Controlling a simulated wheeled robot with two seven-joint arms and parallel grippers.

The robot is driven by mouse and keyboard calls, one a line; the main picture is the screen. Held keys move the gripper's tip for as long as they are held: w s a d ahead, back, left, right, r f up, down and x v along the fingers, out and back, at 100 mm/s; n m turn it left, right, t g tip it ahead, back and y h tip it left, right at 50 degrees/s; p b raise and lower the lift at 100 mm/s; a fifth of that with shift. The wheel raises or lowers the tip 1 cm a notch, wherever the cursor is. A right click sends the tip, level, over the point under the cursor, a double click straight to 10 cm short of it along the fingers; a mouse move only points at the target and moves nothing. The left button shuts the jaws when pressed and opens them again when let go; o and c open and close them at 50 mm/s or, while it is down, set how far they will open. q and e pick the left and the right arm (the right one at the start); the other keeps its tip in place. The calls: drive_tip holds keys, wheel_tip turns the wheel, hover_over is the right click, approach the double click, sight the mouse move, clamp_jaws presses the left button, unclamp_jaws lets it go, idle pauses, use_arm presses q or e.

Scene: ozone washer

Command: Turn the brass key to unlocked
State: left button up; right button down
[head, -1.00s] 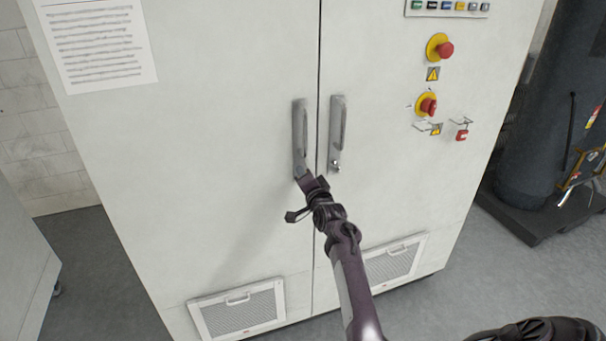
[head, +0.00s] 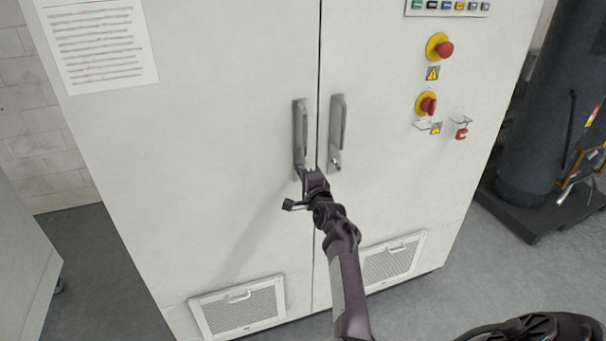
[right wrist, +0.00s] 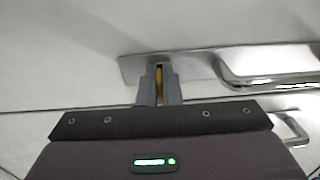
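The brass key (right wrist: 159,84) shows as a narrow yellow strip between the fingers of my right gripper in the right wrist view. It sits at the end of the left door handle's metal plate (right wrist: 195,65). My right gripper (right wrist: 158,82) is shut on the key, one grey finger on each side. In the head view my right gripper (head: 302,177) is at the lower end of the left door handle (head: 299,125), and the key is hidden there. Which way the key is turned cannot be told. My left gripper is not in view.
The right door handle (head: 337,125) is close by, across the door seam of the white cabinet (head: 220,160). Red knobs on yellow plates (head: 438,47) and a red padlock (head: 461,133) are on the right door. Vent grilles (head: 240,308) are low down.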

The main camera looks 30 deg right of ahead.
drive_tip(key=c, duration=1.6)
unclamp_jaws()
drive_tip(key=shift+s+p, duration=0.15)
drive_tip(key=shift+p, duration=0.15)
drive_tip(key=p+v, duration=0.6)
drive_tip(key=v, duration=0.1)
drive_tip(key=shift+s+a, duration=0.1)
drive_tip(key=shift+s, duration=0.15)
